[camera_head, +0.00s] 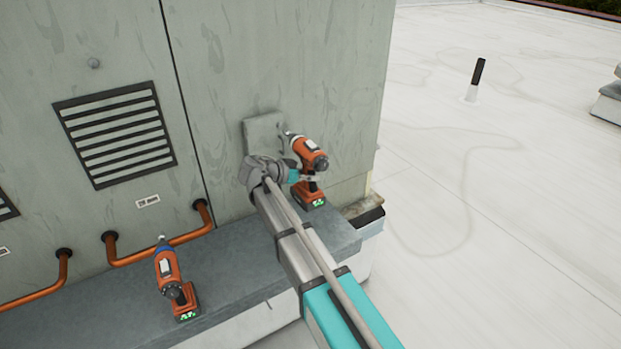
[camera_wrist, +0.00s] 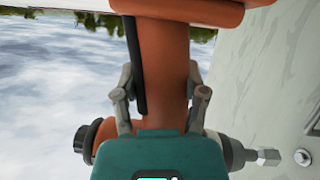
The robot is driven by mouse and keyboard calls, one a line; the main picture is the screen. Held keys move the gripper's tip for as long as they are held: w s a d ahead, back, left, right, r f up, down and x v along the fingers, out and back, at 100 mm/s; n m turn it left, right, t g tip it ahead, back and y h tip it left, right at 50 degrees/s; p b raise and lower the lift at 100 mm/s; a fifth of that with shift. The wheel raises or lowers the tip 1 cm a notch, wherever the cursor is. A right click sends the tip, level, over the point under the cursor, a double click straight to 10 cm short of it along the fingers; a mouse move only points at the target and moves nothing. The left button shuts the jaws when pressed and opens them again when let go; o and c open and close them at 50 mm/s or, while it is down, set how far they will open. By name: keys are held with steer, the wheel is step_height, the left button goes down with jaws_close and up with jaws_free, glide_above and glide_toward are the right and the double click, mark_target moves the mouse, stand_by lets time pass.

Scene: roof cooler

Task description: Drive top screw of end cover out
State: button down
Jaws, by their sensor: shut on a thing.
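My gripper (camera_head: 302,178) is shut on the handle of an orange driver (camera_head: 309,152) in front of the cabinet wall. In the wrist view my gripper's fingers (camera_wrist: 160,98) stand either side of the orange handle (camera_wrist: 168,75). The driver's nose and bit socket (camera_wrist: 267,157) point right toward a round screw head (camera_wrist: 302,157) on the grey wall, with a small gap showing between them. I cannot tell which screw this is. The end cover (camera_head: 262,133) is a pale grey plate on the cabinet, partly hidden by my arm.
A second orange driver (camera_head: 170,275) with a blue collar stands on the grey ledge (camera_head: 235,278). Copper pipes (camera_head: 160,250) and a louvred vent (camera_head: 117,134) are on the cabinet (camera_head: 220,70) at left. The white roof (camera_head: 490,200) at right is mostly clear, with a short pipe (camera_head: 477,78).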

steer(key=shift+w+a, duration=0.65)
steer(key=shift+w, duration=0.35)
